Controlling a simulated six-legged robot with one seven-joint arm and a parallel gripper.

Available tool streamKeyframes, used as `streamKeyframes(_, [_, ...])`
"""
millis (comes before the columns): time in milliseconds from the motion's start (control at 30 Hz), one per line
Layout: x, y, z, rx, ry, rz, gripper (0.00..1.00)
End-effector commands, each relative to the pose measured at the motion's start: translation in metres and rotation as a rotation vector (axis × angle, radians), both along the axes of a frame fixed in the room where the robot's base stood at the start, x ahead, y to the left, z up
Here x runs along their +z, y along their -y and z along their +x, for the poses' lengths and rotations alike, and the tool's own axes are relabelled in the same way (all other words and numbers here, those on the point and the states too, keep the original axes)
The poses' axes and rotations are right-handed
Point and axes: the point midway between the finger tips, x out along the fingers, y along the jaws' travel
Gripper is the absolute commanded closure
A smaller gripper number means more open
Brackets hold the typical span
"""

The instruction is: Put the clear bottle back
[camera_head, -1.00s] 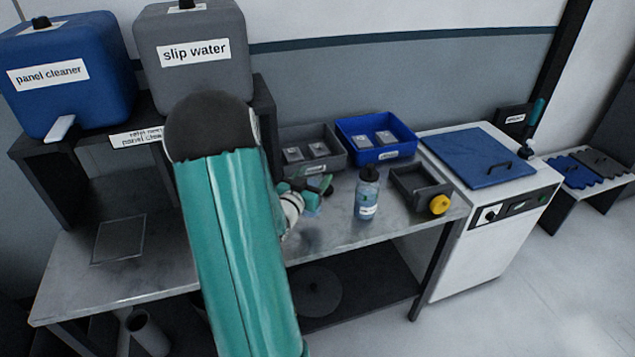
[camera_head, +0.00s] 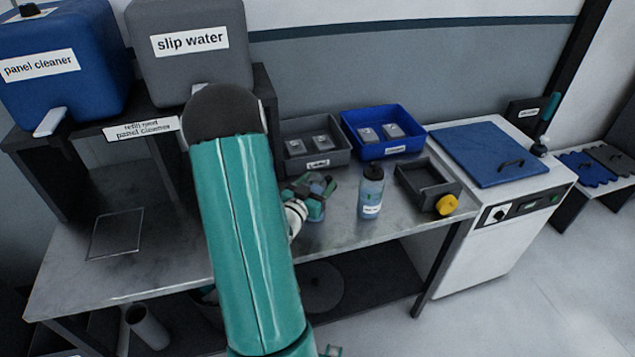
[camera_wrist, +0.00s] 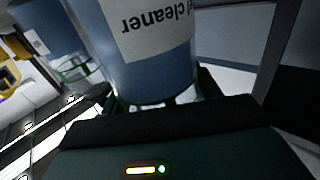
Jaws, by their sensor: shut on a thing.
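A clear bottle with blue liquid (camera_wrist: 150,70) is between my jaws in the wrist view. Its white label shows the end of "cleaner", upside down. My gripper (camera_head: 318,190) is shut on this bottle above the left-middle of the bench, where the jaws and wrist hide much of it in the head view. I cannot tell whether its base touches the bench. A second clear bottle with blue liquid, a dark cap and a white label (camera_head: 371,192) stands upright on the bench, just right of my gripper. It also shows at the left of the wrist view (camera_wrist: 45,35).
A grey bin (camera_head: 315,158) and a blue bin (camera_head: 382,150) stand at the back of the bench. A dark open tray with a yellow knob (camera_head: 428,185) lies right of the standing bottle. A thin square outline (camera_head: 115,234) marks the clear left bench top (camera_head: 165,240).

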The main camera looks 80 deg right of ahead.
Motion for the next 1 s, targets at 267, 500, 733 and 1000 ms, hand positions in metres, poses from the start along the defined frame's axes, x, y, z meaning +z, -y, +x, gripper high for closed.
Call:
streamKeyframes(267, [-0.003,0.000,0.000,0.000,0.000,0.001,0.18])
streamKeyframes(500, [-0.003,0.001,0.000,0.001,0.000,0.000,0.16])
streamKeyframes(733, [0.000,-0.007,0.003,0.003,0.001,0.002,0.16])
streamKeyframes(1000, [0.000,-0.061,0.018,0.006,0.000,0.002,0.16])
